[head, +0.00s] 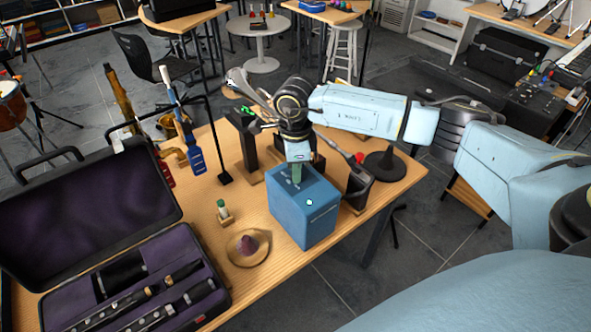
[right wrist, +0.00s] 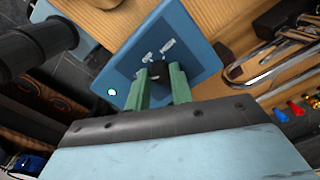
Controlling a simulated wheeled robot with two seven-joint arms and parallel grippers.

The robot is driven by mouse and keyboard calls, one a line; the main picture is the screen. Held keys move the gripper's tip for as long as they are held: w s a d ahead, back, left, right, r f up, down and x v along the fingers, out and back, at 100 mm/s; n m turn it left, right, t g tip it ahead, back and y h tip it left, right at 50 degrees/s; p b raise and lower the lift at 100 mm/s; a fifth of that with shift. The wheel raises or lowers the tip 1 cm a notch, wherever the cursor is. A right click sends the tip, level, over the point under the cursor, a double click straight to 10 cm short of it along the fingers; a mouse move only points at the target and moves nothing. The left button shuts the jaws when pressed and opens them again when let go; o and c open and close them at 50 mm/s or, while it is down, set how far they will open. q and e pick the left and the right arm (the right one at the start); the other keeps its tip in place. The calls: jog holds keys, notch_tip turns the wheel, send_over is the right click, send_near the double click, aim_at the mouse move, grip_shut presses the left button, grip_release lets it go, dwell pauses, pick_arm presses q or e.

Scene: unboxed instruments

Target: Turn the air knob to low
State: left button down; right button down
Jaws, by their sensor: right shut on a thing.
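A blue box (head: 305,212) stands on the wooden table near its right front edge. In the right wrist view its blue face (right wrist: 185,45) carries a dark round knob (right wrist: 155,71), white markings and a small white-green light. My right gripper (head: 295,172) comes down onto the top of the box. In the right wrist view its two green fingers (right wrist: 160,80) are shut on the dark knob, one on each side. My left gripper is not in view.
An open instrument case (head: 95,215) with purple lining fills the table's left side. A small hat-like cone on a round base (head: 248,247) and a small green-topped bottle (head: 223,212) stand left of the box.

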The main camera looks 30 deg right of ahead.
dwell(0.5)
jog(key=c, duration=1.2)
grip_release()
jog(key=shift+c, duration=0.2)
notch_tip(320, 180, up, 14)
jog(key=shift+f, duration=0.25)
